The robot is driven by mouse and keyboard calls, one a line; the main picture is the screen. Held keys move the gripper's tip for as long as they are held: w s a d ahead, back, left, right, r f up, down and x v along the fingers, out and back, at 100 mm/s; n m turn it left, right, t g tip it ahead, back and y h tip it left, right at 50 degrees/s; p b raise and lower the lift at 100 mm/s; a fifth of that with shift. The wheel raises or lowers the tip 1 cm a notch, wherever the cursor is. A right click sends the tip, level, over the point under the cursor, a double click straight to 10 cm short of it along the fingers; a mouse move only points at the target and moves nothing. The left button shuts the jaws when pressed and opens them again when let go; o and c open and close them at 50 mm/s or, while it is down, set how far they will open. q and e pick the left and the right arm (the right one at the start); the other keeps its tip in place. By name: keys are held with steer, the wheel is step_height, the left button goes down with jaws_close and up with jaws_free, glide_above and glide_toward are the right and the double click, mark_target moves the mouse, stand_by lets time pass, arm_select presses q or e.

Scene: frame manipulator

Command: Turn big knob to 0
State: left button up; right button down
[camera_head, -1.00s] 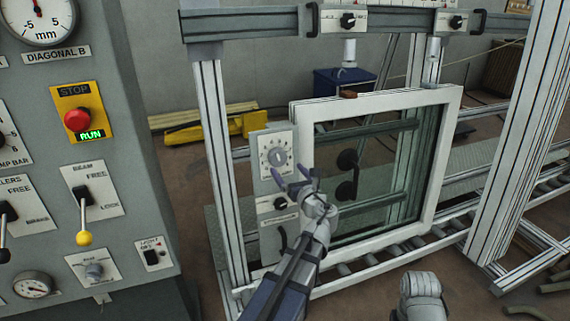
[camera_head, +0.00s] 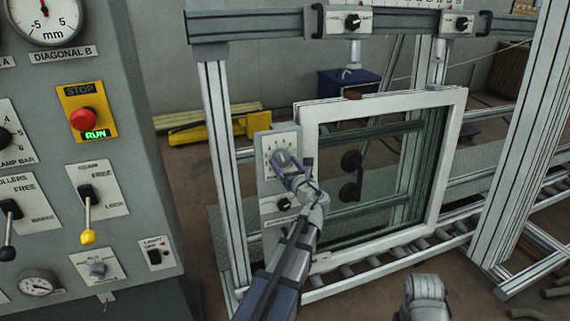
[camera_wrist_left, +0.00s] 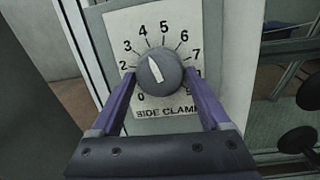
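The big knob is a round grey dial with a white pointer on a panel labelled SIDE CLAMP. It sits in the middle of the left wrist view (camera_wrist_left: 160,70) and shows small in the head view (camera_head: 285,157). Its pointer aims up and left, around 3 to 4 on the scale. My left gripper (camera_wrist_left: 160,80) is open, with one purple finger on each side of the knob. Small gaps seem to show between fingers and knob. In the head view the left gripper (camera_head: 291,166) partly covers the dial. My right gripper is out of view.
A smaller black knob (camera_head: 257,206) sits below on the same panel (camera_head: 272,188). A white window frame (camera_head: 311,180) stands just right of it. A control cabinet (camera_head: 140,170) with levers and a red button stands at the left.

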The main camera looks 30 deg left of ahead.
arm_select(q)
steer(key=c, duration=0.9)
steer(key=shift+n, duration=0.3)
steer(key=n, duration=0.3)
steer(key=n+g+p, duration=0.1)
steer(key=n, duration=0.2)
steer(key=shift+w+d+r, duration=0.1)
steer(key=shift+r, duration=0.05)
steer(key=n+p, duration=0.1)
steer(key=n, duration=0.4)
steer(key=shift+r+n+p, duration=0.1)
steer(key=shift+n+p, duration=0.2)
steer(key=n+g+p, duration=0.1)
steer(key=n, duration=0.5)
steer(key=shift+r+h, duration=0.1)
steer(key=shift+h, duration=0.3)
steer(key=n+p, duration=0.1)
steer(key=n, duration=0.4)
steer(key=shift+n+h, duration=0.3)
steer(key=shift+p, duration=0.3)
